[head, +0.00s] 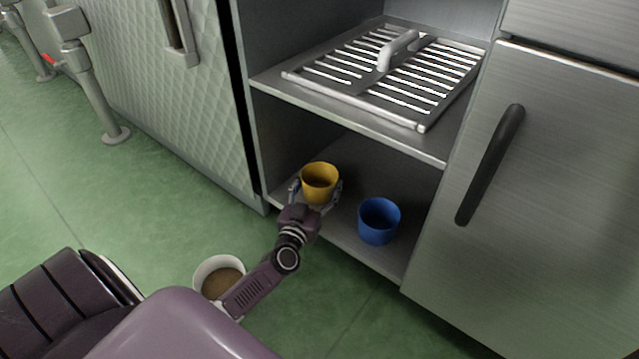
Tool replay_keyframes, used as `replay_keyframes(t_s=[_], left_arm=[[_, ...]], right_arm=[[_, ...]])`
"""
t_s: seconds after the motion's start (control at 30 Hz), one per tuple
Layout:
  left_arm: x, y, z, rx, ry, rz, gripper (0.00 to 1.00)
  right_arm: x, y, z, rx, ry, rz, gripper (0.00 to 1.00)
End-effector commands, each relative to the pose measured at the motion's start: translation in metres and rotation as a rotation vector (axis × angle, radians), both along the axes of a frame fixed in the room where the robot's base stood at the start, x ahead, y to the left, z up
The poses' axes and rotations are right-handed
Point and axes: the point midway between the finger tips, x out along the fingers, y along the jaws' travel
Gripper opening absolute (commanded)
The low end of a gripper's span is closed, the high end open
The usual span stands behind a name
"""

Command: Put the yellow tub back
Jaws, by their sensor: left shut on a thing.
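The yellow tub (320,185) is upright at the left of the cabinet's lower shelf (345,222), near its front edge. My left gripper (317,193) reaches in from the front with one finger on each side of the tub and is shut on it. The tub's lower front is partly hidden by the gripper. Whether its base touches the shelf I cannot tell. A blue tub (378,222) stands upright to its right on the same shelf, apart from it. My right gripper is not in view.
A slotted metal rack with a handle (390,75) lies on the upper shelf (440,147) above the tubs. A closed steel door (540,190) is on the right, a quilted panel (175,90) on the left. A pale container with brown contents (218,277) is on the green floor.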

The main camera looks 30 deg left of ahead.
Motion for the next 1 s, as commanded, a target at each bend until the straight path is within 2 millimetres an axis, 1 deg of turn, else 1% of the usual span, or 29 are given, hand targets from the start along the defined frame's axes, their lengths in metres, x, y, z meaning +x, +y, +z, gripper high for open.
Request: replay_keyframes(t_s=[0.03,0.17,0.2,0.47,0.63,0.67,0.7,0.77,0.9,1.0], left_arm=[[0.0,0.0,-0.002,-0.001,0.0,0.0,0.66],[0.0,0.0,-0.001,-0.001,0.0,0.0,0.8],[0.0,0.0,-0.001,-0.001,0.0,0.0,0.82],[0.0,0.0,-0.001,-0.001,0.0,0.0,0.82],[0.0,0.0,-0.004,-0.001,-0.001,0.0,0.82],[-0.002,-0.001,-0.002,-0.001,0.0,0.0,0.82],[-0.012,-0.003,0.002,0.0,0.006,-0.001,0.82],[-0.025,-0.007,0.003,0.001,0.008,-0.002,0.82],[-0.04,-0.015,0.007,0.0,0.004,0.0,0.82],[-0.051,-0.02,0.008,0.0,0.003,-0.001,0.82]], right_arm=[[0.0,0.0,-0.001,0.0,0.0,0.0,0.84],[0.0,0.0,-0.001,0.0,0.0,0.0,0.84],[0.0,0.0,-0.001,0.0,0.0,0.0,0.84],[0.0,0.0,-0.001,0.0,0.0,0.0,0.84],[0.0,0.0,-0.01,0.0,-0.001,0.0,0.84],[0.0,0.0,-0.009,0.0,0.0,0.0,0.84],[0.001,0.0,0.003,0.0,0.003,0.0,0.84],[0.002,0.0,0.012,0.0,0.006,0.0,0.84],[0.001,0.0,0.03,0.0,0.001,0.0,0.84],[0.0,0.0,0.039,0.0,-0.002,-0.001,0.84]])
